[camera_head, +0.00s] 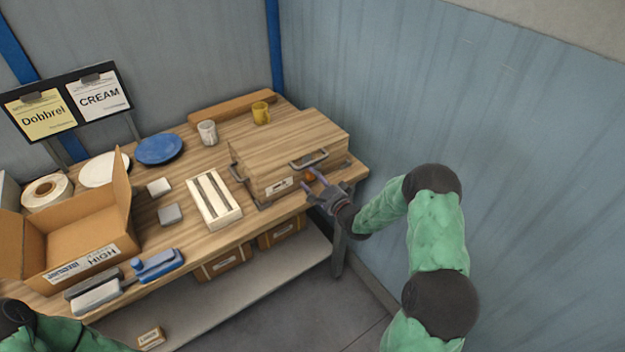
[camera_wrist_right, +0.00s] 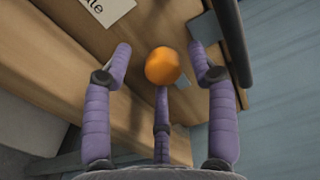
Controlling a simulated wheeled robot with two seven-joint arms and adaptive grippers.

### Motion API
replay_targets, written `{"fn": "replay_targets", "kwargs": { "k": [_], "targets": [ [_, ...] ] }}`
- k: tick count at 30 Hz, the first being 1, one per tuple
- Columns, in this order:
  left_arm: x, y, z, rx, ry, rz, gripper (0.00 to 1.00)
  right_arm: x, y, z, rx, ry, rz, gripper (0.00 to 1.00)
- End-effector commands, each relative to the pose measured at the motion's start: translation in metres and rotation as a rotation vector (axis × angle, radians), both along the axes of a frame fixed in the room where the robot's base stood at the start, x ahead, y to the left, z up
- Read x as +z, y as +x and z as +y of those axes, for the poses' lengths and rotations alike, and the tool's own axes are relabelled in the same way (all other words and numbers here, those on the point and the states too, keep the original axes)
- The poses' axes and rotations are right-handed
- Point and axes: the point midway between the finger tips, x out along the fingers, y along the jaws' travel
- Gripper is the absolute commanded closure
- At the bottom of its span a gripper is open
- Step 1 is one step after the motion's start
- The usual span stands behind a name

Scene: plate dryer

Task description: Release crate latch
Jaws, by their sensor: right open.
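The wooden crate (camera_head: 290,145) stands closed at the right end of the workbench, with dark metal handles and a white label (camera_head: 279,187) on its front. A round orange knob (camera_head: 310,175) shows on its front, right of the label. In the right wrist view the orange knob (camera_wrist_right: 163,66) is between the spread purple fingers, just past the middle finger's tip. My right gripper (camera_head: 316,182) is open at the crate's front right; I cannot tell whether any finger touches the knob. The crate label (camera_wrist_right: 107,8) is partly cut off there. My left gripper is out of view.
A dark bar (camera_wrist_right: 234,40) runs beside the right finger. The blue wall (camera_head: 500,130) is at right.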

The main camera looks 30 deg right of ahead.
Motion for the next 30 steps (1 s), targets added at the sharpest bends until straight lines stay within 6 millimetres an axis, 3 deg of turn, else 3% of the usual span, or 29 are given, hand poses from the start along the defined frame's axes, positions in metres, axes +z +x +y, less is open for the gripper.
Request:
{"fn": "replay_targets", "kwargs": {
  "k": [12, 18, 30],
  "targets": [
    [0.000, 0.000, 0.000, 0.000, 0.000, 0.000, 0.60, 0.000, -0.075, -0.006, -0.003, 0.002, 0.003, 0.42],
    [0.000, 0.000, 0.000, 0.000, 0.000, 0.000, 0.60, -0.001, -0.103, -0.008, -0.001, 0.002, 0.003, 0.42],
    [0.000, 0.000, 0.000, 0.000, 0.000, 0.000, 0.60, -0.001, -0.114, -0.008, 0.002, 0.002, 0.002, 0.42]
  ]
}}
